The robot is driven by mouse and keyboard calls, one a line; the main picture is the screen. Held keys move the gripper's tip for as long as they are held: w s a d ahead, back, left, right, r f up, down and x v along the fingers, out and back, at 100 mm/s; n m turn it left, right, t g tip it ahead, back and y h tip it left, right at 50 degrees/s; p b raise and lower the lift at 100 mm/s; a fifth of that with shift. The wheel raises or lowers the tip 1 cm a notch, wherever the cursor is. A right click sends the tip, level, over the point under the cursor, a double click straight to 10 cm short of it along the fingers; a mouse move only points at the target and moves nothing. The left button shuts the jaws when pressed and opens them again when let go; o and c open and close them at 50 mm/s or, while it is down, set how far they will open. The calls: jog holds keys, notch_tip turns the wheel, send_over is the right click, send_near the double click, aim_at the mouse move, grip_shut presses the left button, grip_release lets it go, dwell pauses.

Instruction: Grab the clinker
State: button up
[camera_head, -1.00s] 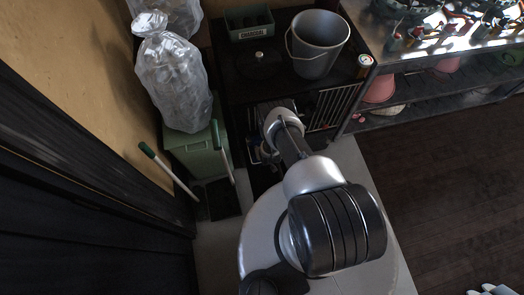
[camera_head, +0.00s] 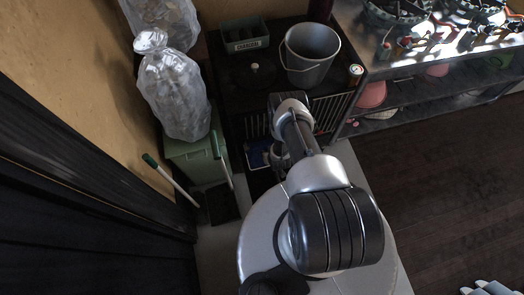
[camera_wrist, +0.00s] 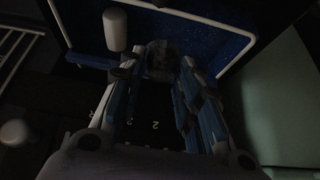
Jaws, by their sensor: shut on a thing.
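The clinker (camera_wrist: 160,58) is a dark grey rounded lump in the wrist view, between the ends of my gripper's fingers (camera_wrist: 157,74). My gripper is shut on it. A blue speckled tray with a pale rim (camera_wrist: 218,40) lies just beyond the fingertips; I cannot tell whether the clinker still touches it. In the head view a blue and white piece of the tray (camera_head: 257,156) shows left of my arm, low under the black table. The clinker and fingertips are not clear there.
A grey bucket (camera_head: 310,55), a green charcoal box (camera_head: 245,36) and a can (camera_head: 355,74) stand on the black table above my arm. A green bin (camera_head: 190,155) with a filled clear bag (camera_head: 174,92) stands left. Metal shelving (camera_head: 410,95) is right.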

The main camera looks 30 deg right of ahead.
jog(key=s+d+p, duration=0.1)
jog(key=s+d, duration=0.8)
jog(key=s, duration=0.2)
jog(key=shift+s+d+p, duration=0.25)
jog(key=shift+p, duration=0.15)
